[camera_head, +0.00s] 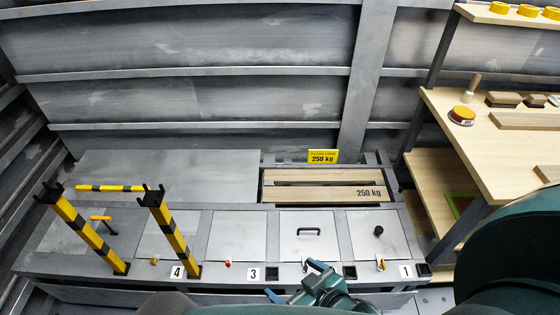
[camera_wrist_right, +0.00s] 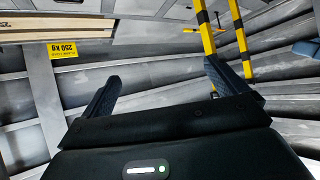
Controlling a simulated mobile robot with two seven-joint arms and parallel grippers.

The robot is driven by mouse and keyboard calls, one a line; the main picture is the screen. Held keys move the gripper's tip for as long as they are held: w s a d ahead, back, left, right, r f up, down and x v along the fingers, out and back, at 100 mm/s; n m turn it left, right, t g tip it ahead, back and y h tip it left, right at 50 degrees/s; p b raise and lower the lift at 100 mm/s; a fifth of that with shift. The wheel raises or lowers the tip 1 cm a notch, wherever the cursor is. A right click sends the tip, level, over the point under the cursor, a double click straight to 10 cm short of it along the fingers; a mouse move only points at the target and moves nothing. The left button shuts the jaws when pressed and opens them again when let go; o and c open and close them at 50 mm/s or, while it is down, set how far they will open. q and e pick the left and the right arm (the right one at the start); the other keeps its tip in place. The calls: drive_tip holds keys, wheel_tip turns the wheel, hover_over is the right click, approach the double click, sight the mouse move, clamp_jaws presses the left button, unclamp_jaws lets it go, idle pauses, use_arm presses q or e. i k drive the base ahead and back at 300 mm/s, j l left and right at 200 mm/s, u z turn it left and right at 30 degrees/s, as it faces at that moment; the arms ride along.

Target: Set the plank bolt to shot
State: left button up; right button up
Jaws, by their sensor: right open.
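Two light wooden planks (camera_head: 300,193) lie in a grey recess at the back right of the long grey bench, one marked 250 kg. They also show at the top left of the right wrist view (camera_wrist_right: 50,30). I cannot clearly pick out the plank bolt or its position. My right gripper (camera_head: 296,282) is over the front edge of the bench, in front of the planks. In the right wrist view its two dark fingers stand wide apart with nothing between them (camera_wrist_right: 163,72). My left gripper is not in view.
A yellow 250 kg sign (camera_head: 323,156) stands behind the planks. The bench front has lids, a black handle (camera_head: 308,231), a black knob (camera_head: 378,230) and a small red part (camera_head: 228,264). Yellow-black posts (camera_head: 175,235) rise at left. A wooden workbench (camera_head: 500,145) is at right.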

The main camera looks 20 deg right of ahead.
sight(401, 188)
drive_tip(key=z, duration=1.7)
drive_tip(key=l+u, duration=0.1)
drive_tip(key=u, duration=0.4)
drive_tip(key=l+u, duration=0.25)
drive_tip(key=u, duration=0.15)
drive_tip(key=l+u, duration=0.35)
drive_tip(key=k+l+u, duration=0.15)
drive_tip(key=u, duration=0.25)
drive_tip(key=k+l+u, duration=0.25)
drive_tip(key=l, duration=0.2)
drive_tip(key=k+l+u, duration=0.25)
drive_tip(key=l, duration=0.2)
drive_tip(key=k+l+u, duration=0.1)
drive_tip(key=k+l, duration=0.5)
drive_tip(key=l, duration=0.15)
drive_tip(key=k+l, duration=0.6)
drive_tip(key=i+l, duration=0.1)
drive_tip(key=i, duration=0.85)
drive_tip(key=j+u, duration=0.05)
